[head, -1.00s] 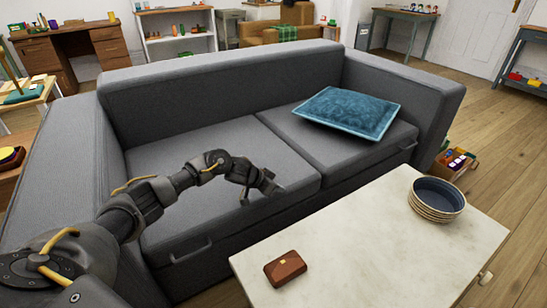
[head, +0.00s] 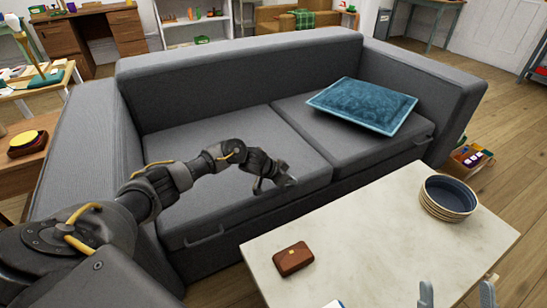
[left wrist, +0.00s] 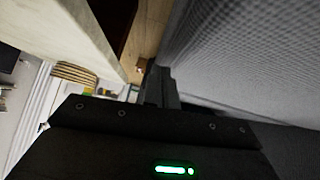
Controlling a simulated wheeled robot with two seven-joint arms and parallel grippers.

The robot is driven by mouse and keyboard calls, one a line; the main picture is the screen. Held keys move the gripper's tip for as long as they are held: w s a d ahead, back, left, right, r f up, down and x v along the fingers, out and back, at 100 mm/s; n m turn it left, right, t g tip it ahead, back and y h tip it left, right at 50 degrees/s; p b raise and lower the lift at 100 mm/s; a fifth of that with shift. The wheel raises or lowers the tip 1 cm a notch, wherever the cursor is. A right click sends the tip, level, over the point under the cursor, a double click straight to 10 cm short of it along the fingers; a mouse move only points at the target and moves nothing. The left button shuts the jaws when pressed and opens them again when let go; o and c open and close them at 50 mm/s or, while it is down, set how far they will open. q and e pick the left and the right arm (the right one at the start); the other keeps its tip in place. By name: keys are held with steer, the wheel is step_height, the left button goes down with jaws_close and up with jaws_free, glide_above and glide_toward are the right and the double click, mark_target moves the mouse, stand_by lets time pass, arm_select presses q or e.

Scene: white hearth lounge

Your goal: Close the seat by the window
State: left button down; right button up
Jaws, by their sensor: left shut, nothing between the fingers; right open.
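The grey sofa (head: 240,68) has two seats, a left seat (head: 185,200) and a right seat (head: 350,150). Both look flat or nearly so; I cannot tell whether either is slightly raised. A handle (head: 204,237) shows on the left seat's front, and another (head: 424,140) on the right seat's front. No window shows. My left gripper (head: 278,184) is shut and empty, above the left seat near its front right corner. In the left wrist view its dark fingers (left wrist: 156,88) are beside grey upholstery (left wrist: 250,60). My right gripper (head: 457,293) is open over the table's near edge.
A pale table (head: 365,235) stands close in front of the sofa, with a brown box (head: 293,258) and stacked bowls (head: 448,197) on it. A blue cushion (head: 362,104) lies on the right seat. A crate (head: 468,160) stands beyond the sofa's right end.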

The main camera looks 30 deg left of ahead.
arm_select(q)
steer(key=r+p, duration=0.1)
steer(key=r, duration=0.1)
steer(key=r+p, duration=0.1)
steer(key=shift+a+r+p, duration=0.35)
steer(key=shift+p, duration=0.05)
steer(key=shift+p+v, duration=0.85)
steer(key=shift+p, duration=0.2)
arm_select(e)
step_height(320, 180, down, 12)
steer(key=w+d+m+g+h, duration=0.1)
steer(key=d+g+h, duration=0.1)
steer(key=g+h, duration=0.55)
arm_select(q)
steer(key=shift+s+a+r+p, duration=0.2)
steer(key=shift+s+r+p, duration=0.15)
steer(key=shift+r+p, duration=0.35)
arm_select(e)
steer(key=s+d+f+m+g+h+p, duration=0.3)
steer(key=s+d+f+g+h, duration=0.1)
steer(key=s+d+f+g, duration=0.6)
arm_select(q)
steer(key=p+v, duration=0.5)
steer(key=v, duration=0.1)
steer(key=shift+s, duration=0.35)
arm_select(e)
step_height(320, 180, down, 12)
steer(key=g, duration=0.2)
steer(key=shift+w+a+r, duration=0.15)
steer(key=shift+w+r, duration=0.05)
